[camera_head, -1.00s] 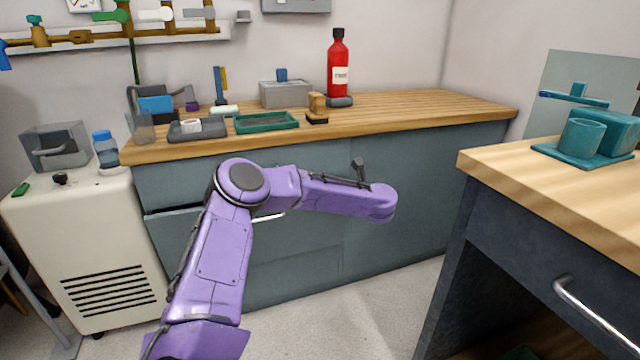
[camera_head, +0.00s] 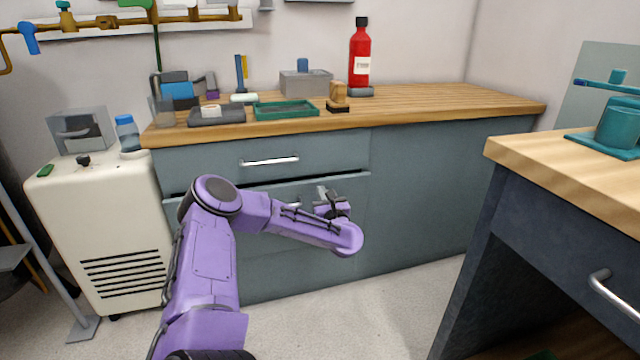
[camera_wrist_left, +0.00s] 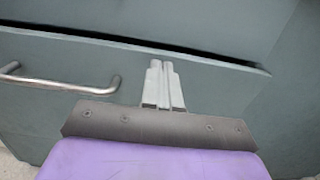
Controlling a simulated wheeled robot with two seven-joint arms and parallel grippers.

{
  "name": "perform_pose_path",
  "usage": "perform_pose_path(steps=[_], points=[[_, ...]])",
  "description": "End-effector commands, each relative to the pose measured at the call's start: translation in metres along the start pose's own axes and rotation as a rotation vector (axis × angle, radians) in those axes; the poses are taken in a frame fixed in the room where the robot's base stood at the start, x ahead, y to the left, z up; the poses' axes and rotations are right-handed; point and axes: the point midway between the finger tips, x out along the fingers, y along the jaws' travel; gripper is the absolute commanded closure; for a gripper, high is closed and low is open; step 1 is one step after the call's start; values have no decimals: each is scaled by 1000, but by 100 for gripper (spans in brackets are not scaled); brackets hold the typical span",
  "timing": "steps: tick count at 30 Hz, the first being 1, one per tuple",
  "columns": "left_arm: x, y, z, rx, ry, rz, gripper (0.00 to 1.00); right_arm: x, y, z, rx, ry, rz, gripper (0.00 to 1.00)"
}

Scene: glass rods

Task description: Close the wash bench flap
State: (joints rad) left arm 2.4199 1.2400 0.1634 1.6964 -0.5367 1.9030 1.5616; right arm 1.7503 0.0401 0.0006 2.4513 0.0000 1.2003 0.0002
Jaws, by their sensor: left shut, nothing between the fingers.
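The wash bench (camera_head: 430,190) has a grey-green front under a wooden top. Its flap (camera_head: 352,188), below the upper front with a bar handle, stands slightly ajar, with a dark gap along its top edge. In the left wrist view the flap (camera_wrist_left: 215,92) fills the middle, with its bar handle (camera_wrist_left: 60,82) at the left. My left gripper (camera_wrist_left: 163,66) is shut and empty, in front of the flap near its upper edge and right of the handle. I cannot tell whether the fingertips touch it. In the head view the gripper (camera_head: 322,192) is partly hidden by my wrist. My right gripper is out of view.
The bench top holds a green tray (camera_head: 286,110), a grey box (camera_head: 305,83) and a red bottle (camera_head: 360,58). A white cabinet (camera_head: 100,220) stands at the left. A wood-topped desk (camera_head: 560,165) stands at the right. Floor (camera_head: 380,310) is clear between them.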

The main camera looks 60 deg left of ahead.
Motion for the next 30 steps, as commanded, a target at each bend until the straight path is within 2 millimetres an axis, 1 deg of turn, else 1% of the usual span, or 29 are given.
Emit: perform_pose_path(steps=[1,3,7,18,20,24,30], points=[[8,0,-3,-1,-2,2,100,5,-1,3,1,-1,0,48],[18,0,-3,-2,0,3,100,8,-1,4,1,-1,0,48],[28,0,-1,-1,-1,0,100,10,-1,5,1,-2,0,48],[31,0,0,0,0,0,100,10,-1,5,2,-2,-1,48],[35,0,-1,0,0,0,100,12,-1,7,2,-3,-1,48],[50,0,0,-1,-2,1,100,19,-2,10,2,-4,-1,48],[51,0,2,0,0,-1,100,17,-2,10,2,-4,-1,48]])
